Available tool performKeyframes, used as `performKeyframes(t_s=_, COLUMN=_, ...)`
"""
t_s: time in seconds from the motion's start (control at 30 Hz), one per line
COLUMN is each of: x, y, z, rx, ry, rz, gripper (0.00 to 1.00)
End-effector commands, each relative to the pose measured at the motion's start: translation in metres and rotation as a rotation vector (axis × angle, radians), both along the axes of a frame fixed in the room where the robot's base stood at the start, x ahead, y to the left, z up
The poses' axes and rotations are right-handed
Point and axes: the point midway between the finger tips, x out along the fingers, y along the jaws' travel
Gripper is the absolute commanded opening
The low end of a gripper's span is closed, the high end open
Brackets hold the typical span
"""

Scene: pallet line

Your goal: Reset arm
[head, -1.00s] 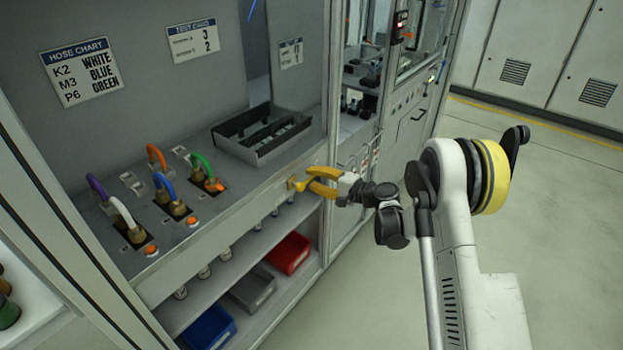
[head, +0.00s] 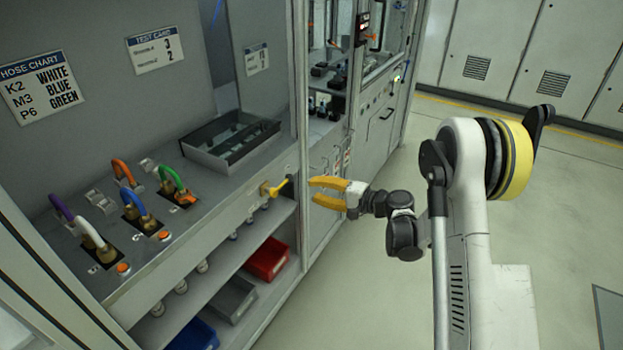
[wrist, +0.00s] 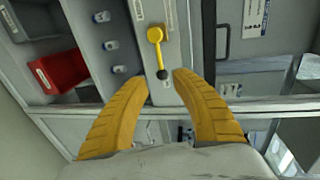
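My gripper (head: 318,191) is open and empty in the head view, with its yellow fingers spread and pointing left toward the bench front. It is to the right of a yellow lever (head: 268,190) with a dark tip, and a gap shows between them. In the wrist view the yellow lever (wrist: 156,40) lies beyond the fingers on the bench's front panel, its dark tip toward my gripper (wrist: 161,84). The lever is clear of both fingers. My arm reaches in from the right of the head view.
The bench holds coloured hoses (head: 130,205) and a grey tray (head: 230,145). A red bin (head: 268,259), a grey bin (head: 231,298) and a blue bin (head: 195,337) sit on the shelf below. Cabinet frames stand close beyond my gripper. Open floor (head: 350,290) lies to the right.

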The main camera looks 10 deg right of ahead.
Motion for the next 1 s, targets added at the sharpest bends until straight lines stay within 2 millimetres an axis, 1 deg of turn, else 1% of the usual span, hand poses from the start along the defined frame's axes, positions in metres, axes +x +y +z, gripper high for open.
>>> performKeyframes(t_s=0.13, x=0.000, y=0.001, z=0.002, rx=-0.005, ry=0.000, rz=0.001, gripper=0.31)
performKeyframes(t_s=0.23, x=-0.003, y=0.003, z=0.013, rx=-0.042, ry=0.005, rz=0.002, gripper=0.31)
performKeyframes(t_s=0.37, x=-0.018, y=0.007, z=0.044, rx=-0.158, ry=0.015, rz=0.008, gripper=0.31)
performKeyframes(t_s=0.4, x=-0.025, y=0.008, z=0.055, rx=-0.207, ry=0.019, rz=0.012, gripper=0.31)
performKeyframes(t_s=0.47, x=-0.040, y=0.009, z=0.071, rx=-0.285, ry=0.024, rz=0.016, gripper=0.31)
performKeyframes(t_s=0.5, x=-0.050, y=0.009, z=0.081, rx=-0.337, ry=0.025, rz=0.019, gripper=0.31)
performKeyframes(t_s=0.57, x=-0.067, y=0.007, z=0.095, rx=-0.414, ry=0.027, rz=0.023, gripper=0.31)
performKeyframes(t_s=0.67, x=-0.101, y=0.003, z=0.115, rx=-0.543, ry=0.027, rz=0.034, gripper=0.31)
performKeyframes(t_s=0.7, x=-0.115, y=0.001, z=0.121, rx=-0.594, ry=0.027, rz=0.038, gripper=0.31)
performKeyframes(t_s=0.77, x=-0.138, y=-0.004, z=0.130, rx=-0.672, ry=0.025, rz=0.043, gripper=0.31)
performKeyframes(t_s=0.83, x=-0.167, y=-0.010, z=0.139, rx=-0.761, ry=0.022, rz=0.051, gripper=0.31)
performKeyframes(t_s=0.97, x=-0.220, y=-0.026, z=0.148, rx=-0.929, ry=0.010, rz=0.065, gripper=0.31)
performKeyframes(t_s=1.0, x=-0.237, y=-0.031, z=0.149, rx=-0.979, ry=0.005, rz=0.071, gripper=0.31)
